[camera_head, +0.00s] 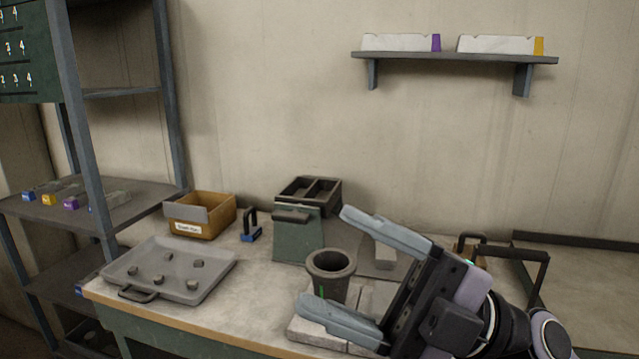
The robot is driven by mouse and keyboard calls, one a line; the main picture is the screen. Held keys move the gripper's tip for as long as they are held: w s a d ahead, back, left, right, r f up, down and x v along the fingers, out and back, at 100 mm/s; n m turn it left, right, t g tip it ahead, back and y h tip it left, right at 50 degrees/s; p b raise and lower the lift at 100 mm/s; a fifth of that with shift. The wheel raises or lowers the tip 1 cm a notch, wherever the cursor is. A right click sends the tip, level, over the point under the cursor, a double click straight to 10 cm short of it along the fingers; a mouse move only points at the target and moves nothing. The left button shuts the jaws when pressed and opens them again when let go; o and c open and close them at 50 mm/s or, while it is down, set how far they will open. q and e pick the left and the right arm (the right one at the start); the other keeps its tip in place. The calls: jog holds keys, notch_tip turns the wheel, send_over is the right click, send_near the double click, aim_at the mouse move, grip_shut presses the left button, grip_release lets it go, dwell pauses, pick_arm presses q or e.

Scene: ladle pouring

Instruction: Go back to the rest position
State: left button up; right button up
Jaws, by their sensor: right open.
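My right gripper (324,258) comes in from the lower right with its two grey fingers spread wide. No object is held between them. A dark round crucible (331,264) stands upright on the table, and in the picture it lies between the fingertips. The lower finger covers part of the crucible's foot and of the pale blocks (307,330) beneath it. I cannot tell whether the finger touches them. My left gripper is out of view. No ladle can be made out clearly.
A grey tray (215,267) with several small lumps lies at the table's left. Behind are an orange box (231,215), a blue-based block with a handle (250,234) and a green furnace-like box (298,242). A dark handled frame (541,262) stands right. A wall shelf (455,56) hangs above.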

jog(key=w+d+f+m+t+h, duration=0.1)
jog(key=w+d+m+t+h, duration=0.35)
jog(key=m+t, duration=0.55)
jog(key=w+d+f+m+t+h, duration=0.25)
jog(key=d+m+t+h, duration=0.25)
jog(key=m+t, duration=0.45)
jog(key=w+d+f+m+h, duration=0.3)
jog(key=d+f+m+h, duration=0.3)
jog(key=f+m+h, duration=0.4)
jog(key=s+d+f+g+h, duration=0.1)
jog(key=d+f+g+h, duration=0.15)
jog(key=f, duration=0.25)
jog(key=s+d+f+g+h, duration=0.1)
jog(key=s+f+g, duration=0.1)
jog(key=f+g, duration=0.15)
jog(key=s+d+f+g, duration=0.2)
jog(key=s+f+g, duration=0.9)
jog(key=s+f, duration=0.8)
jog(key=w+a+f+t+y+p, duration=0.2)
jog(key=w+a+f+t+p, duration=0.1)
jog(key=w+f+t, duration=0.1)
jog(key=shift+w+a+f+t, duration=0.15)
jog(key=shift+w+f+t, duration=0.15)
jog(key=shift+w+t, duration=0.85)
